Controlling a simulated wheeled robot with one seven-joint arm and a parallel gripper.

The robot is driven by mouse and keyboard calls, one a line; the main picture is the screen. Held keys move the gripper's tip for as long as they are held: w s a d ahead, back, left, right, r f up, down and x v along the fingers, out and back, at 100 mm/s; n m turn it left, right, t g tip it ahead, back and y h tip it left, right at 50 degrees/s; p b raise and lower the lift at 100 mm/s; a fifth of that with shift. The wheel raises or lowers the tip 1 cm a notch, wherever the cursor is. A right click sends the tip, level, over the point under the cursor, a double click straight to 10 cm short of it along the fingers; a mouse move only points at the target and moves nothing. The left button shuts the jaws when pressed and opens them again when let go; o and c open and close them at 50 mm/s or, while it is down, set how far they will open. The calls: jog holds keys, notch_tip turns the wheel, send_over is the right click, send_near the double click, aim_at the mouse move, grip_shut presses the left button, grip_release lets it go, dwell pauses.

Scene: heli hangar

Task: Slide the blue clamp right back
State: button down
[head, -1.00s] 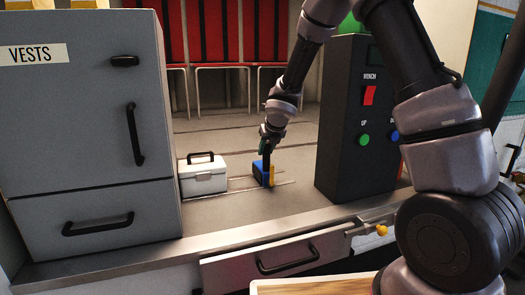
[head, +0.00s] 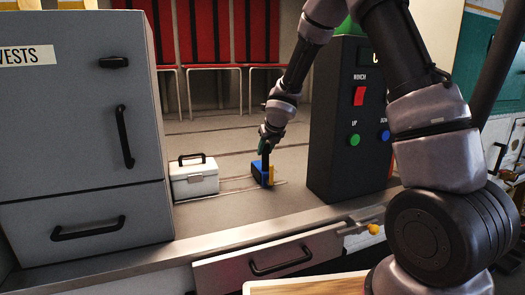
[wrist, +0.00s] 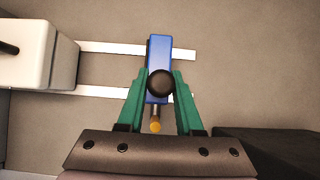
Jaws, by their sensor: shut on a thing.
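The blue clamp (head: 261,173) sits on two pale rails (head: 236,186) on the counter, to the right of a white case. In the wrist view the clamp (wrist: 160,52) is a blue block with a round black knob (wrist: 160,83) and an orange tip below it. My gripper (wrist: 160,74) has its green fingers on either side of the knob, shut on it. In the head view my gripper (head: 265,148) reaches down from above onto the clamp. The rails (wrist: 110,48) run on a short way past the clamp on the right.
The white case (head: 195,178) with a black handle stands at the left end of the rails. A grey vests cabinet (head: 85,160) is further left. A dark winch control box (head: 345,165) stands to the right. A drawer (head: 270,258) under the counter stands open.

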jog(key=shift+w+d, duration=0.3)
jog(key=shift+d, duration=0.7)
jog(key=shift+w+d, duration=0.25)
jog(key=shift+d, duration=0.7)
jog(key=shift+c, duration=2)
grip_release()
jog(key=shift+a, duration=0.1)
jog(key=v, duration=0.9)
